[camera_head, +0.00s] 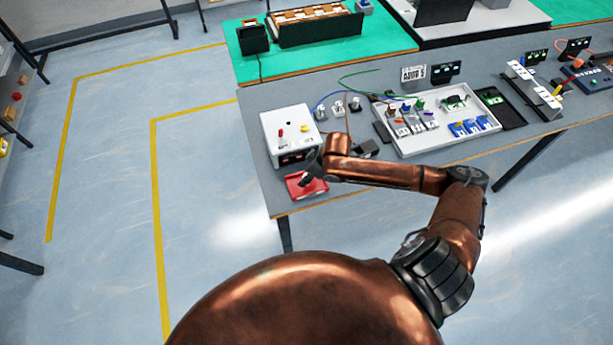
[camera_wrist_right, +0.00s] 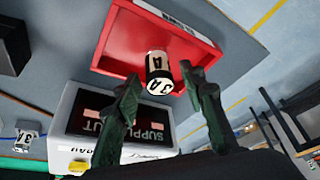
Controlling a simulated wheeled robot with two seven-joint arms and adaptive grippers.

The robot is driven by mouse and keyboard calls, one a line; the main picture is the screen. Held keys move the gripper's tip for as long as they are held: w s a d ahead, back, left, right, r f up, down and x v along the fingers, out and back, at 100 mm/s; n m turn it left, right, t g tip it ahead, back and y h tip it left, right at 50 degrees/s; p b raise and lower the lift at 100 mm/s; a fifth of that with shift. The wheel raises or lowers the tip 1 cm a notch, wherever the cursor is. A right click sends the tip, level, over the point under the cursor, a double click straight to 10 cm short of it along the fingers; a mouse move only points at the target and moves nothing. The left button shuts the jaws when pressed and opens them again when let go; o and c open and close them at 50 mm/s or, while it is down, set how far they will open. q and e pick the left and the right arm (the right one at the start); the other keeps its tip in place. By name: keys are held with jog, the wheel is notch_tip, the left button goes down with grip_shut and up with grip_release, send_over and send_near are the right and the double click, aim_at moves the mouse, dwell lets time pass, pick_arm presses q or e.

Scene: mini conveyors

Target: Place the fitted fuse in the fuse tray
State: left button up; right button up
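The fuse (camera_wrist_right: 160,75) is a small white and black cylinder marked "3 A" in the right wrist view. It is at the red fuse tray (camera_wrist_right: 120,42), seen against the tray's floor and rim; whether it fully rests there I cannot tell. My right gripper (camera_wrist_right: 163,82) has its two dark fingers spread, one on each side of the fuse, with gaps visible between fingers and fuse. In the head view my right gripper (camera_head: 312,168) is just above the red tray (camera_head: 294,186) at the table's front left corner, and the fuse is not clearly made out. My left gripper is not in view.
A white supply box (camera_head: 283,127) with a red lever and a yellow knob stands right behind the red tray. Small terminals (camera_head: 338,108) with wires stand to its right. A white parts tray (camera_head: 455,148) with blue parts lies further right. The table edge is close in front.

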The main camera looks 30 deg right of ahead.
jog(key=p+v, duration=0.1)
jog(key=v, duration=1.1)
